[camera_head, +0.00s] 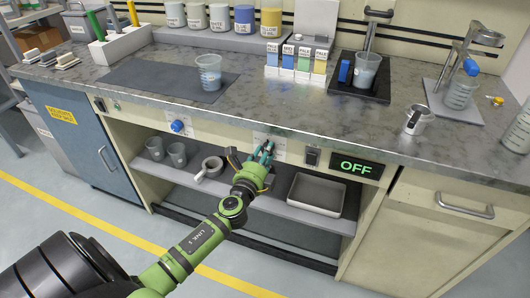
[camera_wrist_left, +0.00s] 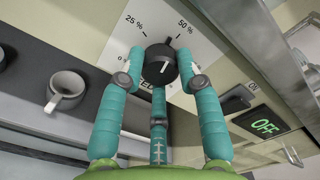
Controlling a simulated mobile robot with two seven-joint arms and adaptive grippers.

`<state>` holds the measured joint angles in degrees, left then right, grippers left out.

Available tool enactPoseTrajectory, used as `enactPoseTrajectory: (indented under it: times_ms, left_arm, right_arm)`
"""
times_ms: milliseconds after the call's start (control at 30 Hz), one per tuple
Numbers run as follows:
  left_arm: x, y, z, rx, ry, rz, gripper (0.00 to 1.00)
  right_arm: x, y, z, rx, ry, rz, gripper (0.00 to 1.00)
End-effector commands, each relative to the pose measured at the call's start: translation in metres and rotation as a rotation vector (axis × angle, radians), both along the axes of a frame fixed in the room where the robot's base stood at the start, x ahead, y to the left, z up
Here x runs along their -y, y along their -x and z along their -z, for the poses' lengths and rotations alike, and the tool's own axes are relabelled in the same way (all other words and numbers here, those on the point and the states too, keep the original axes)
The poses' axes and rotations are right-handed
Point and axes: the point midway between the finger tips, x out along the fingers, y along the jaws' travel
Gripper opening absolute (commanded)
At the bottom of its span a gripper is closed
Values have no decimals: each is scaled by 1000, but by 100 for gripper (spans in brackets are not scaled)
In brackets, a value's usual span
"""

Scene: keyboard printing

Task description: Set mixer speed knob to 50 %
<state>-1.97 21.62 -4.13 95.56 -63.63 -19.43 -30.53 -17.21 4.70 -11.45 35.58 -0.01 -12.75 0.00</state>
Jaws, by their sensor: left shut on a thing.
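The dark mixer speed knob (camera_wrist_left: 161,63) sits on a white dial plate (camera_wrist_left: 209,58) with 25 % and 50 % marks on the cabinet front. My left gripper (camera_head: 264,153) reaches it from below. In the left wrist view its teal fingers (camera_wrist_left: 163,66) are shut around the knob. A dark nub on the knob's rim and a white line on its face point up, between the 25 % and 50 % marks and nearer 50 %. Part of the scale is hidden by the fingers. My right gripper is not in view.
Right of the dial are a switch (camera_head: 312,157) and a display (camera_head: 357,166) reading OFF in green. A blue knob (camera_head: 178,126) is to the left. The shelf below holds cups, a mortar-like bowl (camera_head: 212,166) and a tray (camera_head: 316,194). A beaker (camera_head: 209,72) stands on the counter mat.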

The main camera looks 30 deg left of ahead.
Motion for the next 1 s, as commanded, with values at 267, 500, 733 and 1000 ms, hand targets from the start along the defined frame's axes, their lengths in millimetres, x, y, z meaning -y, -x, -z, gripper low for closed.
enactPoseTrajectory:
  times_ms: [267, 500, 733, 1000]
  left_arm:
    - [-2, 0, -2, -37, -160, -4, 2]
    - [-2, 0, -2, -52, -225, -3, 2]
    - [-2, 0, -2, -56, -242, -4, 2]
    - [-2, -1, -2, -55, -241, -4, 2]
  right_arm:
    - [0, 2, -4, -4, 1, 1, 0]
    - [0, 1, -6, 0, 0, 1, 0]
    - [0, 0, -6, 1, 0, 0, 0]
    - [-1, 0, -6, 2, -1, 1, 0]
